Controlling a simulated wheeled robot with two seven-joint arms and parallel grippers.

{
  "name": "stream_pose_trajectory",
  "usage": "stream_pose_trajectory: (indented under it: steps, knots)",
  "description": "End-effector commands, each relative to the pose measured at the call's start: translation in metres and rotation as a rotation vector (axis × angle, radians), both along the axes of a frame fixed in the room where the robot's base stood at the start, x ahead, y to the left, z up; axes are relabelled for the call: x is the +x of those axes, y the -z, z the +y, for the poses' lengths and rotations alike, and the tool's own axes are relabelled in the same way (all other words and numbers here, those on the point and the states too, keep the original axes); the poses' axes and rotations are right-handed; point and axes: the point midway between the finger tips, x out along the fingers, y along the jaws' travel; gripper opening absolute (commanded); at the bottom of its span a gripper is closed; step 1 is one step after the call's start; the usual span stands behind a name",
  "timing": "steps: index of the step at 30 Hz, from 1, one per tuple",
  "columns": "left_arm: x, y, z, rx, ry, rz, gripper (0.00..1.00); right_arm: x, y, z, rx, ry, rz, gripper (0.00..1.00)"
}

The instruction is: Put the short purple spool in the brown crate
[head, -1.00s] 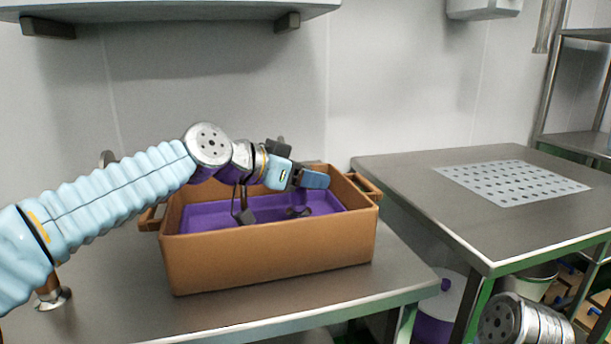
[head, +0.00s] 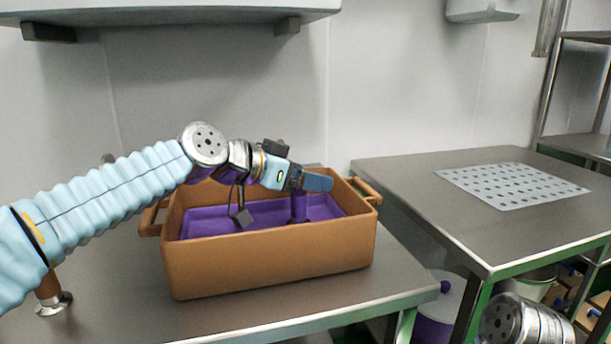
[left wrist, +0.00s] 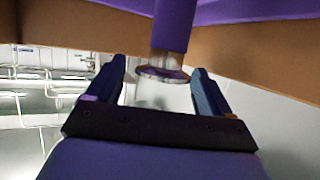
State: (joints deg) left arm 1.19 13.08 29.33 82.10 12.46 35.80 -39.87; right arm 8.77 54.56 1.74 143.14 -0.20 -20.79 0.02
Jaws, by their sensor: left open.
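The brown crate (head: 275,262) stands on the left table, with a purple floor inside. The short purple spool (head: 298,207) stands upright in the crate, towards its right side. In the left wrist view the spool (left wrist: 175,27) shows its purple shaft and a pale, shiny flange at its end. My left gripper (head: 312,181) is over the crate, right at the top of the spool. In the left wrist view its two fingers (left wrist: 158,82) are spread apart, with the flange between their tips and a gap on each side. My right gripper is out of view.
The crate has handles (head: 366,188) at its ends, and its walls rise around the spool. A second steel table (head: 400,180) on the right carries a perforated plate (head: 515,184). A shelf (head: 170,10) overhangs the back left.

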Motion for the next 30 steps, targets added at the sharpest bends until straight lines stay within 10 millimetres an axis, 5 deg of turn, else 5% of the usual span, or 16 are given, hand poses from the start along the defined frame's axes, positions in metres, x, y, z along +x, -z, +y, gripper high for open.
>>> stream_pose_trajectory:
  steps: [13,30]
  knots:
    - [-0.06,-0.036,0.072,0.001,-0.005,-0.004,0.81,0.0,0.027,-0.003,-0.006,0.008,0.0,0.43]
    - [-0.068,-0.042,0.081,0.0,-0.002,-0.003,0.81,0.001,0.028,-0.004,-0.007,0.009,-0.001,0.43]
